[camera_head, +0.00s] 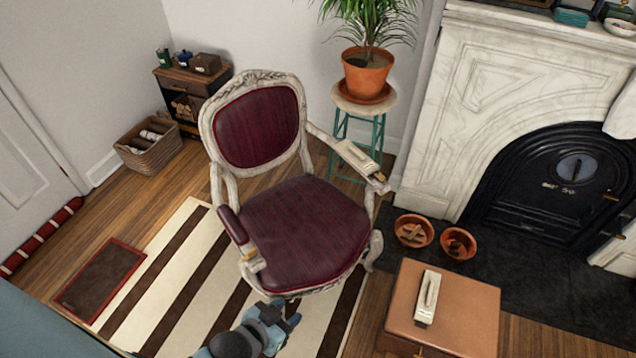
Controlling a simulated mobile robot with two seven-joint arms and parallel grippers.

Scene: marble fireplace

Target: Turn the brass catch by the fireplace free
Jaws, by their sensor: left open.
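A cream plate with a small brass-coloured piece at its near end (428,297) lies on a tan leather-like box (465,300) in front of the fireplace (470,110). A similar cream plate with a brass-coloured end (358,157) sits on the chair's right armrest. I cannot tell which is the catch, or how either is turned. My left gripper (280,318) is at the bottom centre, in front of the chair seat and left of the box, open, apart from both plates. My right gripper is out of view.
The carved armchair (300,225) with burgundy seat stands between my gripper and the armrest plate. Two terracotta dishes (414,231) sit on the dark hearth (540,290). A potted plant (368,72) stands on a green-legged stool (362,105).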

